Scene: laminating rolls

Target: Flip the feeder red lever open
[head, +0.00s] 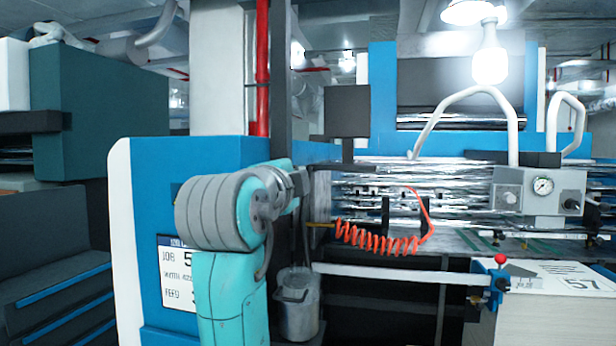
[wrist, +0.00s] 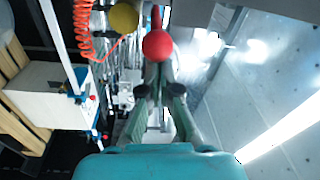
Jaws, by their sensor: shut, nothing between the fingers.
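A red ball knob (wrist: 157,45) with a short red stem behind it shows in the wrist view, straight ahead of my gripper. I take it for the feeder lever's knob. My gripper (wrist: 158,70) is shut and empty, its fingertips close below the knob in the picture. I cannot tell whether they touch it. In the head view my arm's forward end is at the dark post, and neither the fingers nor this knob can be made out there. Another, small red knob (head: 501,259) stands on a blue bracket at the right in the head view.
A yellow ball knob (wrist: 124,17) is left of the red one. The coiled orange hose (head: 380,238) hangs before the rollers. A white bar (head: 400,276) crosses toward the paper stack (head: 560,278). A grey bucket (head: 297,303) stands below my arm.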

